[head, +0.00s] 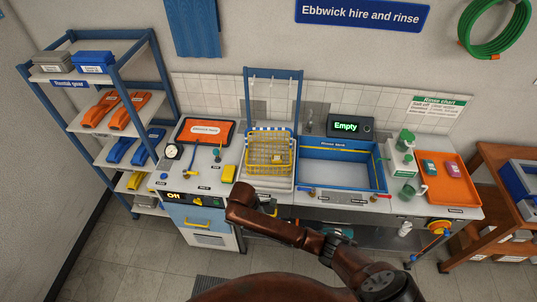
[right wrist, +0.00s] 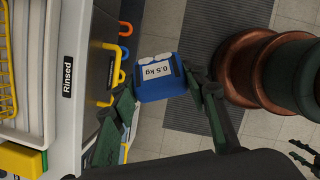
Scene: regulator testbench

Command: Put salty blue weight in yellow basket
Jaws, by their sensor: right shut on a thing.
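The blue weight (right wrist: 158,93) carries a white label reading 0.5 kg, with pale patches along the label's upper edge. My right gripper (right wrist: 158,82) is shut on it, with a dark green finger at each side. The weight is held off the front of the bench, above the floor, in the right wrist view. In the head view I cannot make out the weight. The yellow wire basket (head: 266,158) stands on a white draining tray in the bench's middle; its edge (right wrist: 6,60) also shows at the left of the right wrist view.
A blue rinse tank (head: 342,177) is right of the basket, beside a display reading Empty (head: 346,125). A yellow block (head: 228,174) lies left of the basket. An orange tray (head: 447,190) is at the right.

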